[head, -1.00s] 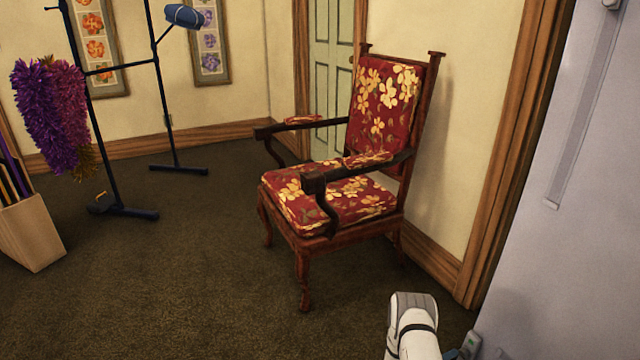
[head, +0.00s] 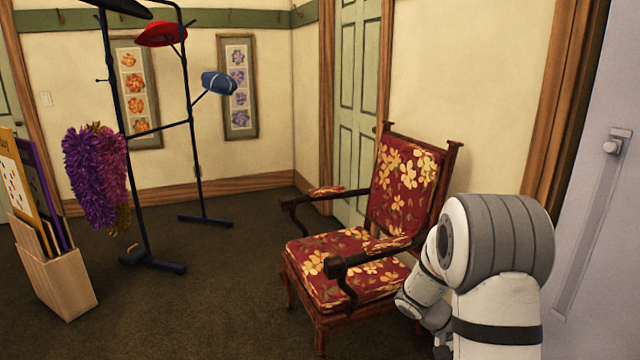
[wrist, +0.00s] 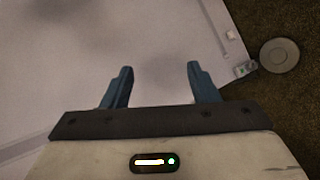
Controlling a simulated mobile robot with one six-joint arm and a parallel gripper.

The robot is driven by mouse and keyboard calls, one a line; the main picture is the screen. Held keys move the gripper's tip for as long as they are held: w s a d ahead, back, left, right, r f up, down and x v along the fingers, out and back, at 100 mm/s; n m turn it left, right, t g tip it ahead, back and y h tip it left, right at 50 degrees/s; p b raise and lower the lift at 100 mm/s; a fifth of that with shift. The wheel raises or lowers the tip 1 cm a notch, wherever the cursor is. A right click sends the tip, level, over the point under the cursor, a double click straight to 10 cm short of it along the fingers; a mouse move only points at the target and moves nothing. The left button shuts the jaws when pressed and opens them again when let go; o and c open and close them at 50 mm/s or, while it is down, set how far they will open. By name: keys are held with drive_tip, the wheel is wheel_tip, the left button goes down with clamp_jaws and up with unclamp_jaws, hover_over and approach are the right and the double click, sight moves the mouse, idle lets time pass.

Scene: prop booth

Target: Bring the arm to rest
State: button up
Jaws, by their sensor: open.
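My gripper (wrist: 160,82) shows in the wrist view with its two blue fingers apart and nothing between them. Beyond the fingers is a pale grey flat surface (wrist: 80,60), with dark carpet to the right. In the head view my white and grey arm rises at the lower right, bent, in front of the right side of the armchair. The gripper itself cannot be made out in the head view.
A red floral armchair (head: 345,270) stands just behind my arm. A dark rack (head: 190,130) with hats and purple boas (head: 95,175), and a bin of boards (head: 60,275), stand at the left. A pale grey panel (head: 590,220) is at the right. Carpet at centre left is clear.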

drive_tip(key=s+a+r+n+t+y+p, duration=0.1)
drive_tip(key=s+a+r+t+y+p, duration=0.1)
drive_tip(key=r, duration=0.7)
drive_tip(key=s+a+r+n+t+y+p, duration=0.1)
drive_tip(key=s+a+r+t+y+p, duration=0.1)
drive_tip(key=s+a+r+y+p, duration=0.2)
drive_tip(key=s+a+r+n+t+y+p, duration=0.1)
drive_tip(key=s+a+r+y+p, duration=0.3)
drive_tip(key=s+a+r+p, duration=0.4)
drive_tip(key=s+a+r+t, duration=0.1)
drive_tip(key=a+r, duration=0.4)
drive_tip(key=a, duration=0.1)
drive_tip(key=shift+s+r+t, duration=0.3)
drive_tip(key=shift+s+t, duration=0.05)
drive_tip(key=shift+t, duration=0.05)
drive_tip(key=shift+c, duration=0.3)
